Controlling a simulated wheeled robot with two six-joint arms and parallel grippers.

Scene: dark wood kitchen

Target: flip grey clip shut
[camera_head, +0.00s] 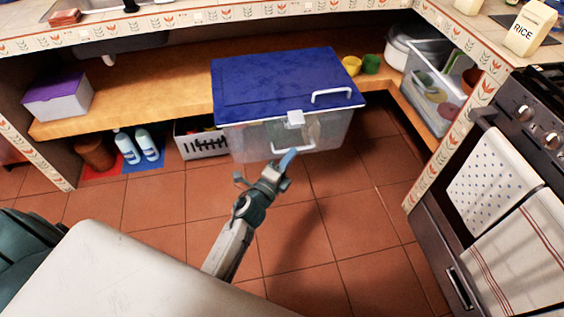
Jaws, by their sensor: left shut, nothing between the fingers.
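A clear plastic box (262,138) with a blue lid (272,78) stands at the front of the low wooden shelf. The lid lies on the box. The pale grey clip (295,119) sits at the middle of the front lid edge; I cannot tell whether it is latched. A pale handle (293,151) is below it on the box's front. My left gripper (286,161) is shut and empty, just in front of that handle and below the clip in the picture. I cannot tell whether it touches the handle. My right gripper is not in view.
A white box with a purple lid (57,98) is on the shelf at left. A white basket (201,141) and bottles (139,147) are under it. A clear bin (432,93) is at right, near the oven (519,145). Tiled floor in front is clear.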

